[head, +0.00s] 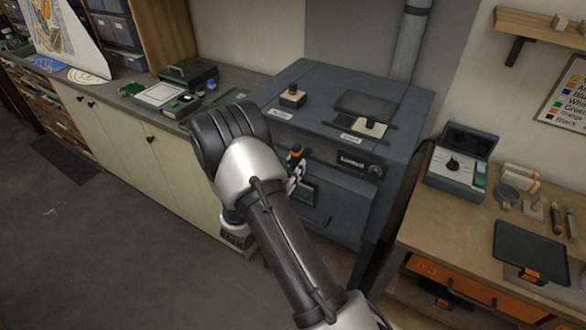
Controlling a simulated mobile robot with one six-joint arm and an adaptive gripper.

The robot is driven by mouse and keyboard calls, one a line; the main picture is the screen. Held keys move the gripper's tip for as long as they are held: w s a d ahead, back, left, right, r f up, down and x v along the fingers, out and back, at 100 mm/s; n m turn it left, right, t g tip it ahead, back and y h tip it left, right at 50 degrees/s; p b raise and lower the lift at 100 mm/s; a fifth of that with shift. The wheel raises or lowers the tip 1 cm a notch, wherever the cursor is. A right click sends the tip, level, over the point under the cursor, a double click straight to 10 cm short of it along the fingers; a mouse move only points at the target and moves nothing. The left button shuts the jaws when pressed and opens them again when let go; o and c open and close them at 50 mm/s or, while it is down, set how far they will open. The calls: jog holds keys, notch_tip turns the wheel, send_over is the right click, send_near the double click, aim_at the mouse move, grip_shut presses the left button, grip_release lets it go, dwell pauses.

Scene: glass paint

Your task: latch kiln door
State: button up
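The kiln (405,103) is a large blue-grey box against the back wall. Its front door (342,205) faces me and looks flush with the body, but my arm covers its left part. A dark knob (375,170) sits at the upper right of the front. My gripper (295,178) is at the left of the kiln front, mostly hidden behind my arm. A small orange and black piece (296,153) shows beside it. I cannot tell whether it touches the gripper, and the latch is not clearly visible.
A small stamp-like block (292,96) and a dark tray (368,128) lie on the kiln top. A wooden workbench (450,215) with a control box (460,160) stands close on the right. Cabinets (125,140) line the left. The floor (90,250) at front left is clear.

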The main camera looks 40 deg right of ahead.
jog(key=o, duration=0.3)
jog(key=v, duration=1.2)
dwell(0.3)
